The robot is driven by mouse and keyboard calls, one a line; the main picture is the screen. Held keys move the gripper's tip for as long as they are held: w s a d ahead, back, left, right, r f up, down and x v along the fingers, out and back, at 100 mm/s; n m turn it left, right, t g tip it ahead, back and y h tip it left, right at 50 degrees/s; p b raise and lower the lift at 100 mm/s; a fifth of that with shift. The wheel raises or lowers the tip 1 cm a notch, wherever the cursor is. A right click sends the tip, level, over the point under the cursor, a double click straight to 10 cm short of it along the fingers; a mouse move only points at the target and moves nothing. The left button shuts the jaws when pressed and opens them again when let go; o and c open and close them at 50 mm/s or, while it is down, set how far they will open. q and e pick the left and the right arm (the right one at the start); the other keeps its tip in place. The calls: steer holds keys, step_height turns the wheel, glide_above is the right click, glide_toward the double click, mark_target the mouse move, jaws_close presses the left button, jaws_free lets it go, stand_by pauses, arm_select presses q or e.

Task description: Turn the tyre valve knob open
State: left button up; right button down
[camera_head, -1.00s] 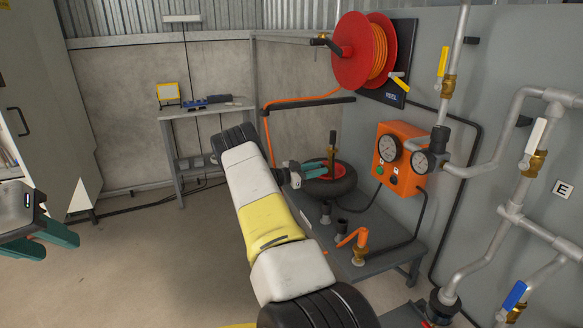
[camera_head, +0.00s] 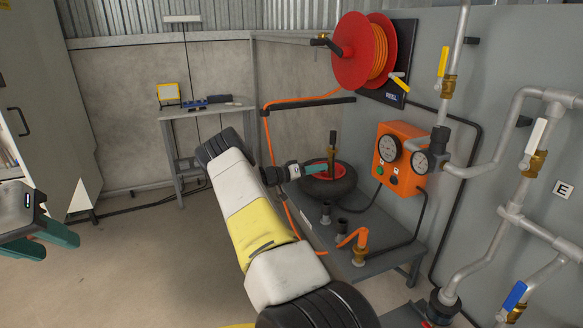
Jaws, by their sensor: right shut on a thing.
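The tyre (camera_head: 342,189), with a red hub, lies flat on the grey bench. Its valve (camera_head: 332,144), dark on top and brass below, stands upright from the hub. My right gripper (camera_head: 321,169) reaches in from the left and is shut at the lower part of the valve, just above the hub. Only one teal finger shows clearly, and the exact grip on the knob is too small to tell. My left gripper (camera_head: 46,242) is at the far left, its two teal fingers apart and empty, away from the bench.
The orange gauge box (camera_head: 401,160) and grey pipes with valve levers are on the right wall. The red hose reel (camera_head: 366,52) hangs above.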

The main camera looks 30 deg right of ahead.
steer(key=n, duration=0.6)
steer(key=shift+w, duration=0.1)
steer(key=n, duration=0.6)
steer(key=shift+g, duration=0.3)
steer(key=n, duration=0.6)
steer(key=shift+f+n, duration=0.15)
steer(key=shift+n, duration=0.15)
steer(key=n, duration=0.6)
steer(key=shift+n+g, duration=0.3)
steer(key=shift+n, duration=0.1)
steer(key=c, duration=1.1)
jaws_free()
steer(key=shift+w+a+f, duration=0.1)
steer(key=shift+w+a, duration=0.1)
steer(key=shift+a, duration=1.1)
steer(key=shift+w+a+r, duration=0.1)
steer(key=shift+w+a, duration=0.1)
steer(key=shift+a, duration=1.05)
steer(key=shift+w+a+f, duration=0.1)
steer(key=shift+w+a, duration=0.1)
steer(key=shift+a, duration=1.1)
